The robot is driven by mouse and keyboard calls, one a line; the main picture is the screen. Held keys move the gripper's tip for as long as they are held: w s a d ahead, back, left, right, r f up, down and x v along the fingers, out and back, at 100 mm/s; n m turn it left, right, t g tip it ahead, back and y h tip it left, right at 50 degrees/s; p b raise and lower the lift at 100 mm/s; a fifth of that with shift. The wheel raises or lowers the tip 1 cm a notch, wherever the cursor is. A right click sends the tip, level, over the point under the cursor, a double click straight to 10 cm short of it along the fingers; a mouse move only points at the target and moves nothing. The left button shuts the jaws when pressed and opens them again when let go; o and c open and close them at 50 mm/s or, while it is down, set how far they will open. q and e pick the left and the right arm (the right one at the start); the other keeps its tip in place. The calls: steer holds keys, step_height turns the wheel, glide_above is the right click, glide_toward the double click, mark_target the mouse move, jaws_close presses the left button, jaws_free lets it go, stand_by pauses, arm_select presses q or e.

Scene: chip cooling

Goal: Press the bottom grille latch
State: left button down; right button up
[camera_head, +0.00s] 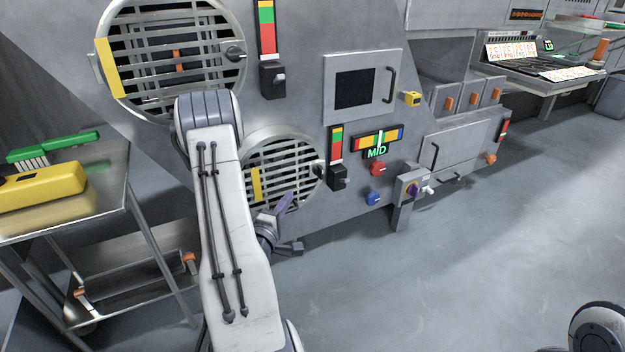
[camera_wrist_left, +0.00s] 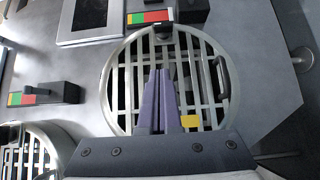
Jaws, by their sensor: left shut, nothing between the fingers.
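The bottom grille (camera_head: 284,150) is a round metal frame with crossed slats and a yellow tag, low on the grey machine wall. It fills the middle of the left wrist view (camera_wrist_left: 123,85). Its dark latch (camera_head: 319,170) sits on the rim at the right, and at the top of the rim in the left wrist view (camera_wrist_left: 163,31). My left gripper (camera_head: 287,200) is shut and empty, its purple fingers in front of the grille's lower part. In the left wrist view its fingertips (camera_wrist_left: 160,73) point toward the latch, with a visible gap between. My right gripper is out of view.
A larger upper grille (camera_head: 170,100) is above left. A metal cart (camera_head: 110,205) with a yellow case (camera_head: 45,188) stands at left. Black switch (camera_head: 338,178), red knob (camera_head: 378,168) and blue knob (camera_head: 375,197) lie right of the bottom grille.

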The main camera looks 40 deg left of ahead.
arm_select(q)
steer(key=w+b, duration=0.2)
steer(key=b, duration=0.3)
glide_toward(317, 167)
steer(key=a, duration=0.1)
steer(key=w+a, duration=0.1)
steer(key=a, duration=0.1)
steer(key=shift+w+a+f, duration=0.25)
steer(key=shift+a+f, duration=0.05)
steer(key=w+b, duration=0.1)
steer(key=w+d, duration=0.1)
steer(key=w, duration=0.1)
steer(key=shift+w+d+b, duration=0.15)
steer(key=shift+w+b, duration=0.1)
steer(key=shift+b, duration=0.1)
steer(key=shift+w+r, duration=0.15)
steer(key=shift+r+g+p, duration=0.2)
steer(key=shift+g+p, duration=0.1)
steer(key=shift+p, duration=0.65)
